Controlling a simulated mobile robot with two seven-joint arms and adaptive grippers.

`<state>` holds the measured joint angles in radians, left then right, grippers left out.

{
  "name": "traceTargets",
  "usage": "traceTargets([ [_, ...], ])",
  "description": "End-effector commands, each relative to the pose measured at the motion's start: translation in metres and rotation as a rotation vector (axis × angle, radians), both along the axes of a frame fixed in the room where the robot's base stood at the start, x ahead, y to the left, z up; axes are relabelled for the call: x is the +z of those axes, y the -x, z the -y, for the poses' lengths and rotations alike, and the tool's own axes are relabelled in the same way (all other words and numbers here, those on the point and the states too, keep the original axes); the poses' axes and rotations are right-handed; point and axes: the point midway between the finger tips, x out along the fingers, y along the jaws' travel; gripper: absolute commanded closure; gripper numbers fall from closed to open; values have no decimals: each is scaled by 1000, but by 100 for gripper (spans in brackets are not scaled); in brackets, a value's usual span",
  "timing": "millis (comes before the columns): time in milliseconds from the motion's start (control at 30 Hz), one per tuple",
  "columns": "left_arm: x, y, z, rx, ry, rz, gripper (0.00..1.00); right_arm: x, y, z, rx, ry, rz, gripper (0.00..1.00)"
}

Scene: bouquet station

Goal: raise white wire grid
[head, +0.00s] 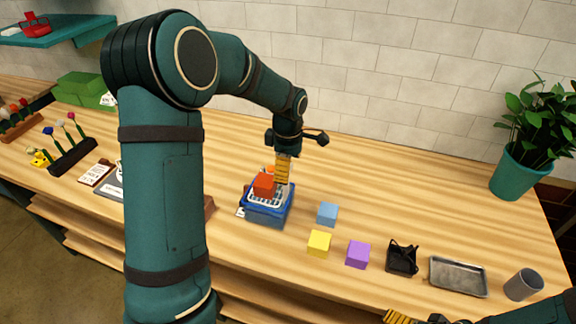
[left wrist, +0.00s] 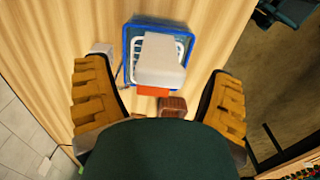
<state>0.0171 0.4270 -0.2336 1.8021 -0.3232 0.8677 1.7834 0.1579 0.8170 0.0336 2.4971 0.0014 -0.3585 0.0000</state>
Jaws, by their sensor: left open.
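The white wire grid (head: 254,199) sits at the top of a small blue crate (head: 266,215) on the table. A red block (head: 264,185) stands over it and hides part of it. My open left gripper (head: 283,168) hangs at the far right side of the crate. In the left wrist view its two yellow fingers (left wrist: 157,72) are spread wide with nothing between their pads. There the blue crate (left wrist: 127,52) lies ahead, and a pale block with an orange-red edge (left wrist: 153,91) covers most of the grid. My right gripper (head: 405,318) is cut off at the bottom edge.
Blue (head: 327,213), yellow (head: 319,242) and purple (head: 357,254) cubes stand right of the crate. Beyond are a black holder (head: 402,258), a metal tray (head: 458,275), a grey cup (head: 523,285) and a potted plant (head: 520,172). The table behind the cubes is clear.

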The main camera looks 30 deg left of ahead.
Motion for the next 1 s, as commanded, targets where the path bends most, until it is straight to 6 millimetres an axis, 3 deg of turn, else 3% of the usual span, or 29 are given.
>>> traceTargets([
  [167,17,-1,0,0,-1,3,17,0,0,0,0,0,0,0],
  [600,100,0,0,0,0,4,17,0,0,0,0,0,0,0],
  [800,118,0,0,0,0,3,17,0,0,0,0,0,0,0],
  [1000,120,0,0,0,0,1,17,0,0,0,0,0,0,0],
])
